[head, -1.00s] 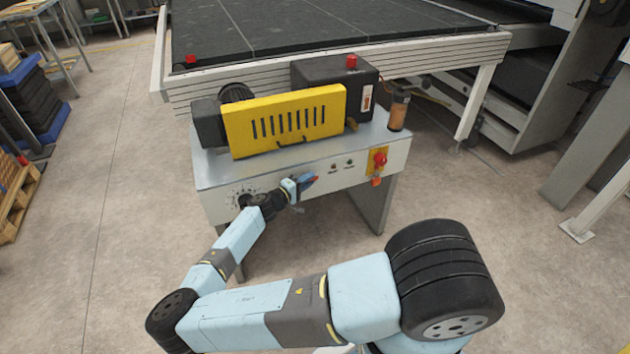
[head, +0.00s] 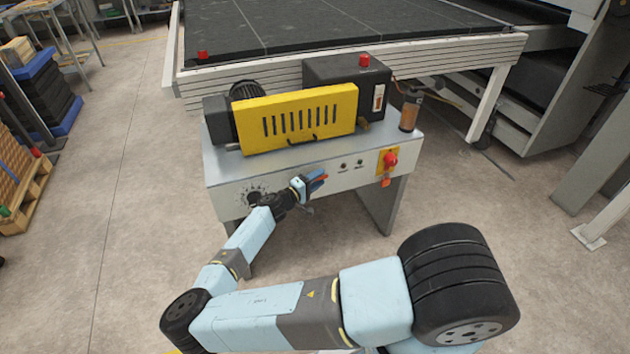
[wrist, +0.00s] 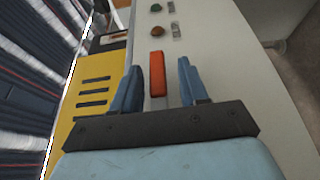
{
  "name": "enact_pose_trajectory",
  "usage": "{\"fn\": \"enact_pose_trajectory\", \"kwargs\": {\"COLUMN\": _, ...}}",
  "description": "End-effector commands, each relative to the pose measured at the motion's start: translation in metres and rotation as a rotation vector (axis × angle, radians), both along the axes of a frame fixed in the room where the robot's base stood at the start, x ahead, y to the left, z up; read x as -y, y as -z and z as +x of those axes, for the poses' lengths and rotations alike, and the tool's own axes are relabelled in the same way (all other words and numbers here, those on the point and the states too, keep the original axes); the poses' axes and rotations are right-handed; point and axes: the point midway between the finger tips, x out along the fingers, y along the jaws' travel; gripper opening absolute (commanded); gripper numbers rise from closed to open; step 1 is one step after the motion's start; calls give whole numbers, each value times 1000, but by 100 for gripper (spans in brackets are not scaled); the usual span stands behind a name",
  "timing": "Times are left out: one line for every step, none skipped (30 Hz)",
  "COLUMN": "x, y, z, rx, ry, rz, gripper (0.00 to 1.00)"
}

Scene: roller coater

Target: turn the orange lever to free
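The orange lever (wrist: 157,75) shows in the wrist view as an upright bar in front of the grey-white control panel. It lies between the two blue fingers of my gripper (wrist: 160,66), closer to the left finger. The gripper is open, with a visible gap on the right side of the lever; contact on the left side cannot be told. In the head view my gripper (head: 314,183) is at the panel front, and only a little of the orange lever (head: 321,178) shows by the fingers. The lever's pivot and any markings are hidden.
The control panel (head: 230,200) carries a black dial (head: 254,196) at left, small buttons (head: 360,162), and a red switch on a yellow plate (head: 389,160) at right. A yellow slotted guard (head: 297,120) stands above.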

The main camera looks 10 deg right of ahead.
Motion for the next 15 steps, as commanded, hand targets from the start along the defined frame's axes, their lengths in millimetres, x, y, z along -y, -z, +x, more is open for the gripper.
{"fn": "enact_pose_trajectory", "kwargs": {"x": 0, "y": 0, "z": 0, "rx": 0, "ry": 0, "rz": 0, "gripper": 44}}
{"fn": "enact_pose_trajectory", "kwargs": {"x": 0, "y": 0, "z": 0, "rx": 1, "ry": 0, "rz": -1, "gripper": 44}}
{"fn": "enact_pose_trajectory", "kwargs": {"x": 0, "y": -1, "z": 0, "rx": 1, "ry": 0, "rz": 0, "gripper": 44}}
{"fn": "enact_pose_trajectory", "kwargs": {"x": 0, "y": -1, "z": 0, "rx": 1, "ry": 0, "rz": 0, "gripper": 44}}
{"fn": "enact_pose_trajectory", "kwargs": {"x": -1, "y": -1, "z": 0, "rx": 1, "ry": 0, "rz": 0, "gripper": 44}}
{"fn": "enact_pose_trajectory", "kwargs": {"x": -2, "y": -1, "z": -1, "rx": 1, "ry": 0, "rz": 0, "gripper": 44}}
{"fn": "enact_pose_trajectory", "kwargs": {"x": -4, "y": -1, "z": -2, "rx": 1, "ry": 0, "rz": 0, "gripper": 44}}
{"fn": "enact_pose_trajectory", "kwargs": {"x": -6, "y": -1, "z": -3, "rx": 1, "ry": -1, "rz": 0, "gripper": 44}}
{"fn": "enact_pose_trajectory", "kwargs": {"x": -9, "y": -1, "z": -5, "rx": 1, "ry": -2, "rz": 1, "gripper": 44}}
{"fn": "enact_pose_trajectory", "kwargs": {"x": -12, "y": -1, "z": -7, "rx": 1, "ry": -2, "rz": 1, "gripper": 44}}
{"fn": "enact_pose_trajectory", "kwargs": {"x": -16, "y": -1, "z": -9, "rx": 2, "ry": -1, "rz": 1, "gripper": 44}}
{"fn": "enact_pose_trajectory", "kwargs": {"x": -21, "y": -1, "z": -13, "rx": 1, "ry": -1, "rz": 2, "gripper": 44}}
{"fn": "enact_pose_trajectory", "kwargs": {"x": -26, "y": 0, "z": -15, "rx": 1, "ry": -2, "rz": 2, "gripper": 44}}
{"fn": "enact_pose_trajectory", "kwargs": {"x": -31, "y": 0, "z": -18, "rx": 1, "ry": -3, "rz": 2, "gripper": 44}}
{"fn": "enact_pose_trajectory", "kwargs": {"x": -38, "y": 0, "z": -22, "rx": 0, "ry": -2, "rz": 1, "gripper": 44}}
